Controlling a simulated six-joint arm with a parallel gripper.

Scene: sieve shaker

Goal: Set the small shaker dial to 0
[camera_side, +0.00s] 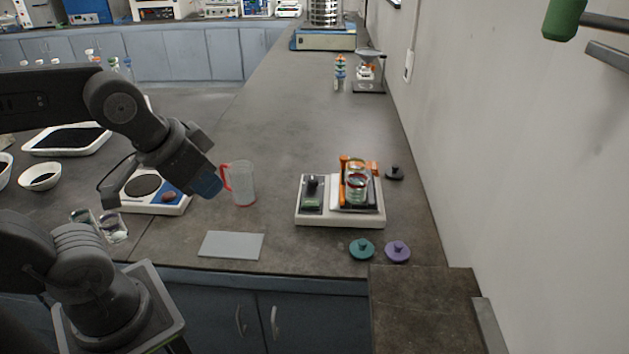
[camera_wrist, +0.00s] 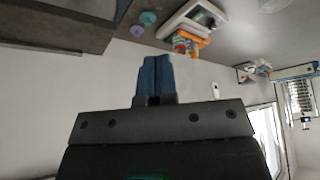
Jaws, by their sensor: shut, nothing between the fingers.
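The small shaker (camera_side: 340,215) is a white-based unit on the bench, right of centre in the side view. A dark control panel with a dial (camera_side: 312,185) is on its left part. An orange clamp (camera_side: 345,165) and a clear jar (camera_side: 357,188) are on its right part. The dial's setting is too small to read. The shaker also shows upside down at the top of the wrist view (camera_wrist: 188,22). My gripper (camera_side: 210,188) is left of the shaker, above the bench and apart from it. Its blue fingers (camera_wrist: 155,75) are together and empty.
A clear jug with a red handle (camera_side: 242,184) stands between my gripper and the shaker. A grey plate (camera_side: 231,245) lies in front. Teal (camera_side: 361,249) and purple (camera_side: 397,251) lids lie before the shaker. The wall is at right.

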